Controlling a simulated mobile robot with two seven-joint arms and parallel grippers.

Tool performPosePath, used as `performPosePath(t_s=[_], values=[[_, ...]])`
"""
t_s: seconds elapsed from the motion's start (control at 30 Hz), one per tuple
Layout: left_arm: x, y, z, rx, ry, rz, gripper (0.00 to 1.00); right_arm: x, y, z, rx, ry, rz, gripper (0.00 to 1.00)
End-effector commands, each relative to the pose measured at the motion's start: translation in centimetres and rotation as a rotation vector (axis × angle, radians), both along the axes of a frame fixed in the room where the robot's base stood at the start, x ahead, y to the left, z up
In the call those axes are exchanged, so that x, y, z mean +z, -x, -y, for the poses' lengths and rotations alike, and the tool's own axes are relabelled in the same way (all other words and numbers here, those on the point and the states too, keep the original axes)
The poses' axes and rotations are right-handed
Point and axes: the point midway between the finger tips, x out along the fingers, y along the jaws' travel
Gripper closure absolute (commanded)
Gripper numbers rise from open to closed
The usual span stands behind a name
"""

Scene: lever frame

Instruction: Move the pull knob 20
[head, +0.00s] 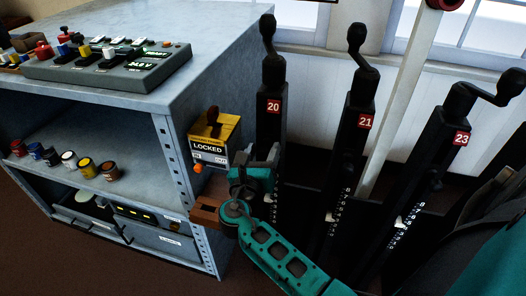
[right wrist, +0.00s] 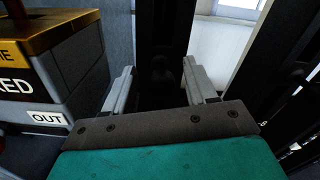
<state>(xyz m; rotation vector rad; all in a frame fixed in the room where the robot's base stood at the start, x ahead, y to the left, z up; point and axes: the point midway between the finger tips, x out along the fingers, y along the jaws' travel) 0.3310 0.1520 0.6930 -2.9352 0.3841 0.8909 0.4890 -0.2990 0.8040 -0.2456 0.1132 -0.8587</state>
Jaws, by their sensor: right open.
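Lever 20 (head: 271,115) is a black post with a crank-shaped top and a red number plate reading 20. My right gripper (head: 264,160) is in front of its lower part, beside a yellow and grey box. In the right wrist view the gripper (right wrist: 157,80) is open, its two grey fingers apart. A dark rounded shape (right wrist: 162,70), possibly the pull knob, shows faintly between them against the black post. I cannot tell whether the fingers touch it. In the head view my gripper hides this spot. My left gripper is not in view.
The box (head: 212,135) reads LOCKED and has a dark red handle on top. Levers 21 (head: 352,140) and 23 (head: 440,150) stand to the right. A metal shelf (head: 140,110) with a control panel (head: 110,65) stands at left.

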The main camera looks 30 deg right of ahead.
Motion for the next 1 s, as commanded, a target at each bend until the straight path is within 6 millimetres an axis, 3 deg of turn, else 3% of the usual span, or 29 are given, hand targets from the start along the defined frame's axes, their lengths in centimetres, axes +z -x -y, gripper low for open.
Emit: performPosePath(t_s=[0.07, 0.63, 1.0], values=[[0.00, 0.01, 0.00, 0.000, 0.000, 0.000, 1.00, 0.00, 0.00, 0.00, 0.000, 0.000, 0.000, 0.46], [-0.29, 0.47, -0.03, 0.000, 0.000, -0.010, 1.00, 0.05, -0.03, 0.01, 0.000, 0.000, 0.001, 1.00], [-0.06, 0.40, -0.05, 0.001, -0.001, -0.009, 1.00, 0.23, -0.01, -0.07, 0.001, 0.002, 0.003, 1.00]])
